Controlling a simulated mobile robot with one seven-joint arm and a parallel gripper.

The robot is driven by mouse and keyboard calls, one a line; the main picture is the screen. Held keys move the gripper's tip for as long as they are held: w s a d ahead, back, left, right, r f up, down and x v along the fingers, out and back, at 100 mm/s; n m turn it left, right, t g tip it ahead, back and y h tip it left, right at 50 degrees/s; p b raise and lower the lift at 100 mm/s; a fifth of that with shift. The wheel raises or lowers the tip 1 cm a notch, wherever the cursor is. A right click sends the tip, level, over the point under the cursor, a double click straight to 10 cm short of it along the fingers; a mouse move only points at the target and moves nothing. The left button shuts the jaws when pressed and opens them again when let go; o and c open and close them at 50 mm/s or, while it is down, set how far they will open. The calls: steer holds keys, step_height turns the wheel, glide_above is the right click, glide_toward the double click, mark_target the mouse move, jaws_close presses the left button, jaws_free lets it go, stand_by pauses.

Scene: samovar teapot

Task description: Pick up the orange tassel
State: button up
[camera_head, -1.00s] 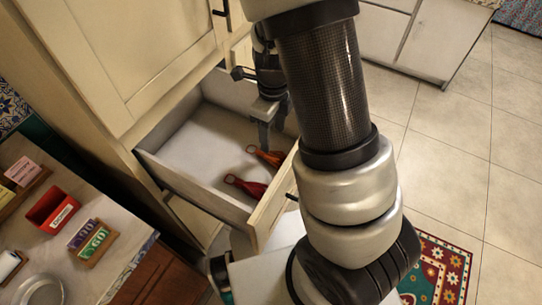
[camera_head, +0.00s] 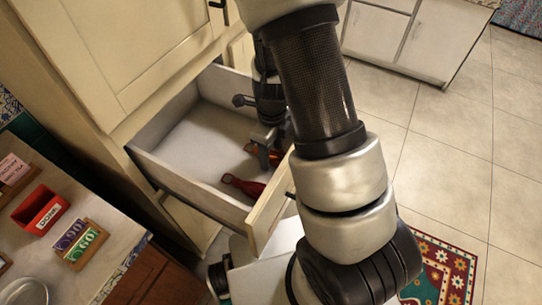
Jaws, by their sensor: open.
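The orange tassel (camera_head: 251,149) lies in the open drawer (camera_head: 178,150) near its right side. My gripper (camera_head: 266,160) is down in the drawer at the orange tassel and covers much of it. The jaws are open; whether a finger touches the tassel cannot be told. A dark red tassel (camera_head: 243,185) lies in the drawer just nearer than the orange one, close to the drawer front.
The drawer front (camera_head: 268,208) and side walls stand around my gripper. Tiled floor (camera_head: 450,150) is open at right.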

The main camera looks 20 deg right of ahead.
mark_target(271, 153)
steer(key=c, duration=1.1)
step_height(271, 153, up, 10)
steer(key=p, duration=0.3)
steer(key=shift+p, duration=0.3)
